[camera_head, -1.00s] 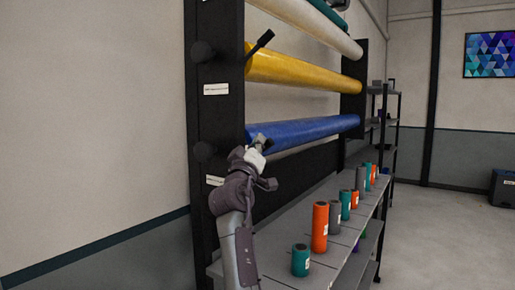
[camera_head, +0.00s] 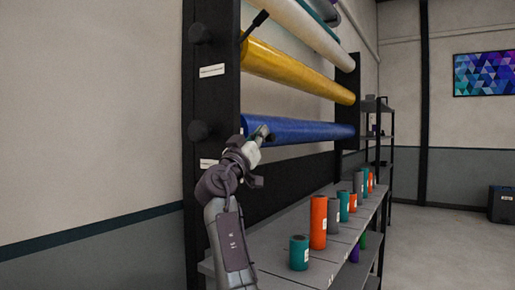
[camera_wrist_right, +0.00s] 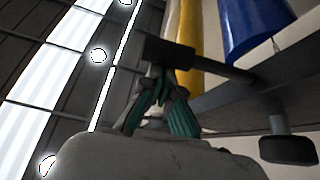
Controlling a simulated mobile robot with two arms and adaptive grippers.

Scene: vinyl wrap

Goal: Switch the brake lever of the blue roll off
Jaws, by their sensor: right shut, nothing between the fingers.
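The blue roll (camera_head: 310,131) lies across the lower part of the black rack; it also shows in the right wrist view (camera_wrist_right: 252,25). My right gripper (camera_head: 263,132) is shut and empty at the left end of this roll. In the right wrist view, the teal fingers of my right gripper (camera_wrist_right: 163,88) are close to the black block-shaped end of a brake lever (camera_wrist_right: 170,52), whose rod runs right to the rack. Whether they touch it is unclear. In the head view my gripper and wrist hide this lever. My left gripper is out of view.
A yellow roll (camera_head: 300,72) and a pale roll (camera_head: 305,30) hang above. Another black lever (camera_head: 256,22) sticks up by the yellow roll. A round black knob (camera_head: 199,131) is on the rack post. The grey shelf (camera_head: 270,262) below holds several cylinders, including an orange one (camera_head: 318,222).

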